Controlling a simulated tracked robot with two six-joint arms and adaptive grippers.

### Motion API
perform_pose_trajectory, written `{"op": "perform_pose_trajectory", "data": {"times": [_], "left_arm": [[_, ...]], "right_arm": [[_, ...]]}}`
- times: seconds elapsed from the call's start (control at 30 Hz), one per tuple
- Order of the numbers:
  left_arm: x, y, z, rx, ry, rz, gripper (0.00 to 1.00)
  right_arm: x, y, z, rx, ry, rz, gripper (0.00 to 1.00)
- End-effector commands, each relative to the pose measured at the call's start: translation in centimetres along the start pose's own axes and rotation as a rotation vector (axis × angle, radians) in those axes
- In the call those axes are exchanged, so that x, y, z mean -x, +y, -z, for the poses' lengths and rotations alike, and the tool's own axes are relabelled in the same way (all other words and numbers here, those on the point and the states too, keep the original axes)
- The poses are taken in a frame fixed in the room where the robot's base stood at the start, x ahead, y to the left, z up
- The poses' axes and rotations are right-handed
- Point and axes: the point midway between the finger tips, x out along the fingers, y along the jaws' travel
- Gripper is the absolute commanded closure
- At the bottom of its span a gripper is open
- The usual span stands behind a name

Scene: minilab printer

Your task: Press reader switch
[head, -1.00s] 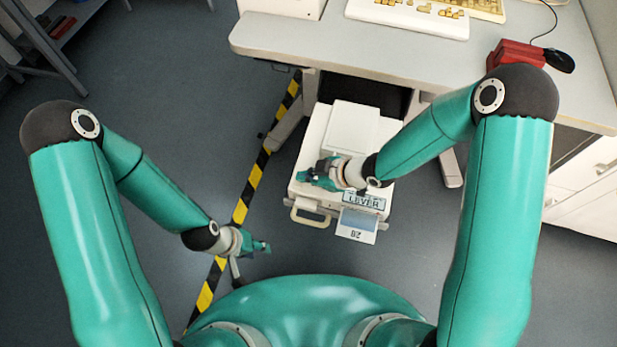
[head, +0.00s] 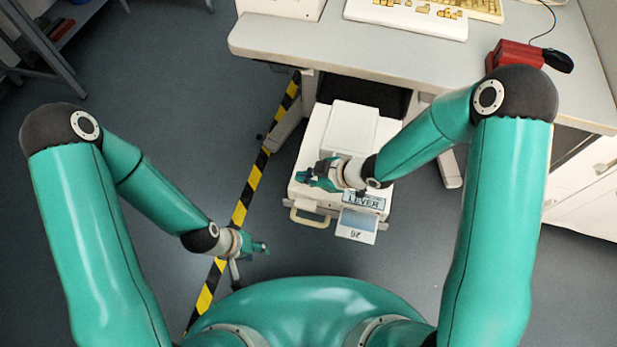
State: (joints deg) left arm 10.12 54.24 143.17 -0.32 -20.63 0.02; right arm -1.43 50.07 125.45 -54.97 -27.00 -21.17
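A white printer-like machine (head: 352,132) stands under the front of the desk. Its front carries a label reading "LEVER" (head: 364,201), a small bluish panel with a printed number (head: 357,225), and a cream handle (head: 309,217). My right gripper (head: 312,176) is above the machine's top near its left side; whether it touches is unclear. Its fingers are too small to tell open from shut. My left gripper (head: 262,247) hangs over the floor, left of and in front of the machine, apart from everything. I cannot make out a reader switch; the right gripper and wrist cover part of the machine.
The desk (head: 400,50) holds a white board with yellowish pieces (head: 410,14), a red box (head: 515,55) and a black corded object (head: 558,61). Black-yellow tape (head: 254,180) runs along the floor on the left. White drawers (head: 590,190) stand at right.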

Motion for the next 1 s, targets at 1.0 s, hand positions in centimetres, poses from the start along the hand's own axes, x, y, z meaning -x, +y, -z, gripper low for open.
{"op": "perform_pose_trajectory", "data": {"times": [1.0], "left_arm": [[0.6, 0.2, 0.0, 0.0, 0.0, 0.0, 0.6]], "right_arm": [[1.8, -2.0, 1.3, -0.007, -0.019, 0.02, 1.0]]}}
